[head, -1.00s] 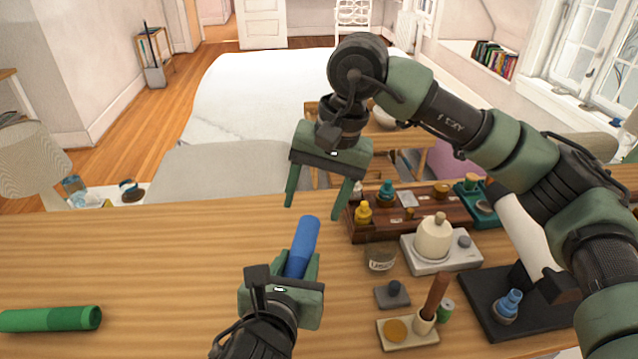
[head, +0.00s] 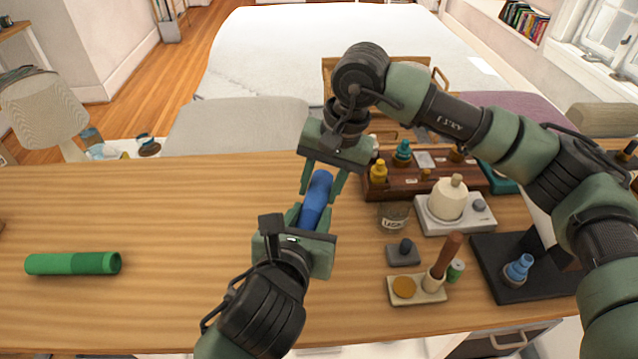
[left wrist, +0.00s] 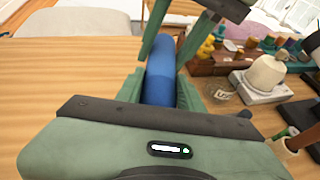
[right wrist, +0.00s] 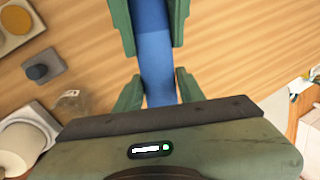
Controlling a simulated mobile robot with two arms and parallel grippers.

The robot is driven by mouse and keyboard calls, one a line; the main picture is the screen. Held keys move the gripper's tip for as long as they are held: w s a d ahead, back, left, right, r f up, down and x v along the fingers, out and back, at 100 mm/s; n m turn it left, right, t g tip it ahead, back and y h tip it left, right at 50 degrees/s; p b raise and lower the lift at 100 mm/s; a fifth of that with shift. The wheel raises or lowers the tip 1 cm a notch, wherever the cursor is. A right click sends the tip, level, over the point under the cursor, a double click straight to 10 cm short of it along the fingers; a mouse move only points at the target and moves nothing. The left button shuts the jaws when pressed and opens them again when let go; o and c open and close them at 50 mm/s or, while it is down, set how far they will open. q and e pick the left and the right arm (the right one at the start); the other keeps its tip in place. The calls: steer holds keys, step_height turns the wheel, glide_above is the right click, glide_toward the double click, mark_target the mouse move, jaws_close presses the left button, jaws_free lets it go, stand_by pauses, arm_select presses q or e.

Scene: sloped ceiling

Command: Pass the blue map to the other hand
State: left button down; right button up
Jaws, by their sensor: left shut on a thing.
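The blue map (head: 318,190) is a rolled blue tube held tilted above the table. My left gripper (head: 311,218) is shut on its lower part. My right gripper (head: 321,186) is open, pointing down, with its fingers on either side of the map's upper end. The blue map also shows between the left fingers in the left wrist view (left wrist: 161,80). In the right wrist view the map (right wrist: 156,75) lies between the right fingers, with the left gripper's fingers further along it. Part of the map is hidden by the fingers.
A green rolled tube (head: 72,263) lies on the table's left side. On the right stand a wooden rack with bottles (head: 430,187), a glass jar (head: 393,216), a white device (head: 455,215), a small tray (head: 418,290) and a black stand (head: 500,265). The table's left half is mostly clear.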

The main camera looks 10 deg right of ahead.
arm_select(q)
steer(key=shift+s+d, duration=0.1)
steer(key=shift+d, duration=0.1)
arm_select(e)
steer(key=shift+a, duration=0.15)
steer(key=c, duration=0.5)
arm_select(q)
steer(key=c, duration=0.8)
jaws_free()
steer(key=shift+c, duration=0.2)
steer(key=shift+r, duration=0.1)
